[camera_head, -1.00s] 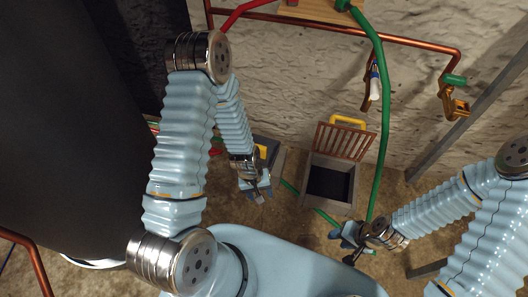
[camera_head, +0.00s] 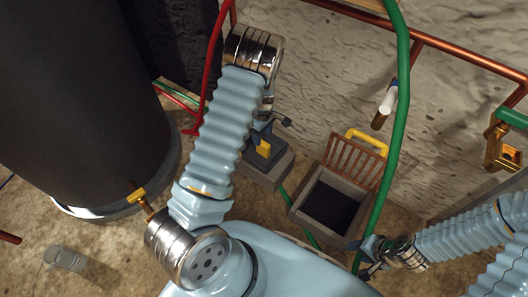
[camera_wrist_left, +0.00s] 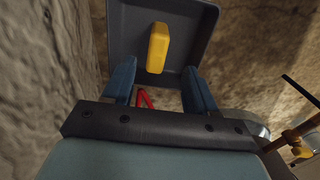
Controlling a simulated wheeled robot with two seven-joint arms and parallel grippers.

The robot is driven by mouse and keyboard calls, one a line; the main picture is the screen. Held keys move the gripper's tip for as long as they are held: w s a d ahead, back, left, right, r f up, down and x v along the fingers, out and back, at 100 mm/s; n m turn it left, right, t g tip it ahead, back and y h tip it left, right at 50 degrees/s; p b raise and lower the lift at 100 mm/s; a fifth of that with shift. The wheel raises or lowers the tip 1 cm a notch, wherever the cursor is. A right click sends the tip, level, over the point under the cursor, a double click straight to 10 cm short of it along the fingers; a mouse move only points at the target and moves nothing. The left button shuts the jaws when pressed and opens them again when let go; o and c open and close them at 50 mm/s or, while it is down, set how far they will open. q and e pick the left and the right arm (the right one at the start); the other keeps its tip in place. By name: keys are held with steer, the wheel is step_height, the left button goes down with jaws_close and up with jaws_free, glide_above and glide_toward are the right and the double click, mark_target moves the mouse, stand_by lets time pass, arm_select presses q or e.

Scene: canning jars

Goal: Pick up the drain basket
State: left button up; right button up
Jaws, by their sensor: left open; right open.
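The drain basket appears to be the grey, shallow box with a yellow handle (camera_head: 264,148), sitting on the floor left of the open drain. In the left wrist view its grey walls (camera_wrist_left: 198,38) and yellow handle (camera_wrist_left: 158,46) are just beyond my fingertips. My left gripper (camera_wrist_left: 157,66) is open and empty, its blue fingers on either side of the line to the handle. In the head view it is largely hidden by my arm, above the box. Whether a finger touches the handle cannot be told. My right gripper (camera_head: 364,259) is open near the green hose.
The open drain (camera_head: 297,212) has a dark opening and a raised brown grate (camera_head: 356,160) with a yellow handle. A green hose (camera_head: 383,165) runs beside it. A large dark tank (camera_head: 75,100) stands left, a clear jar (camera_head: 65,257) on the floor near it.

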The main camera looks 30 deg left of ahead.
mark_target(263, 143)
arm_select(q)
steer(key=f, duration=0.3)
steer(key=f+b, duration=0.1)
steer(key=f, duration=0.2)
steer(key=shift+w+f, duration=0.2)
steer(key=shift+f, duration=0.1)
jaws_close()
steer(key=shift+r, duration=0.1)
